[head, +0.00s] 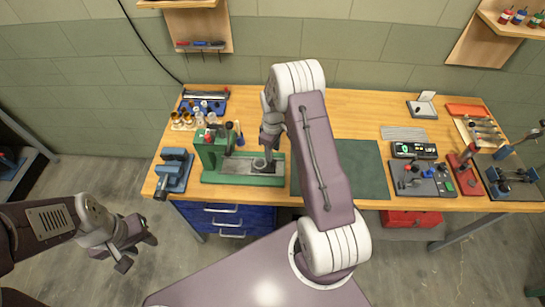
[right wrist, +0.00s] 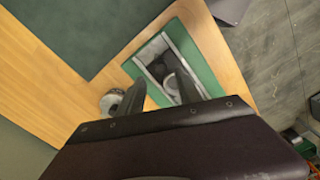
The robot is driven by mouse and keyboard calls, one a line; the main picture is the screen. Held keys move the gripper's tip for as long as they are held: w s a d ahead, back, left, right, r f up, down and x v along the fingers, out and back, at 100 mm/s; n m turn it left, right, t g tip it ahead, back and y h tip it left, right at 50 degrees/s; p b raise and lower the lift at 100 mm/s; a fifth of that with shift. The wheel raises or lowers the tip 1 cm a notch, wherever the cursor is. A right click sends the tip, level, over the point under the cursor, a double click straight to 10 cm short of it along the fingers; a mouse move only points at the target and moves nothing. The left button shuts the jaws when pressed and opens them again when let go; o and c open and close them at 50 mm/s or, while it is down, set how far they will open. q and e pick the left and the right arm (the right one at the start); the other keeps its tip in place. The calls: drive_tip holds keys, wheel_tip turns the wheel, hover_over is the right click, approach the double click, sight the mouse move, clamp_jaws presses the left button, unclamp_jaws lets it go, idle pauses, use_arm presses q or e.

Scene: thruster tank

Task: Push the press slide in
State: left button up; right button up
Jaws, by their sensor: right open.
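The green press (head: 210,158) stands at the left part of the workbench, with a column at its left. Its slide (head: 258,164), a grey piece with a round seat, sits toward the right end of the green base. The slide's metal bed (right wrist: 160,68) also shows in the right wrist view. My right gripper (head: 267,150) is above the right end of the press, pointing down, its fingers apart and empty. Its fingers (right wrist: 162,92) partly cover the round part of the slide. My left gripper (head: 138,252) hangs in front of the bench at the left, fingers apart and empty.
A blue vise (head: 174,170) stands left of the press, and small cups (head: 186,118) stand behind it. A dark green mat (head: 365,170) lies to the right, partly behind my right arm. A small round metal piece (right wrist: 112,101) lies near my right fingers.

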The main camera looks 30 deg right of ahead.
drive_tip(key=p, duration=0.1)
hover_over(264, 164)
drive_tip(key=s+d, duration=0.3)
drive_tip(key=f, duration=0.5)
drive_tip(key=shift+w+a, duration=0.2)
drive_tip(key=shift+w, duration=0.05)
drive_tip(key=shift+w+f, duration=0.15)
drive_tip(key=shift+f, duration=0.2)
clamp_jaws()
drive_tip(key=shift+r, duration=0.15)
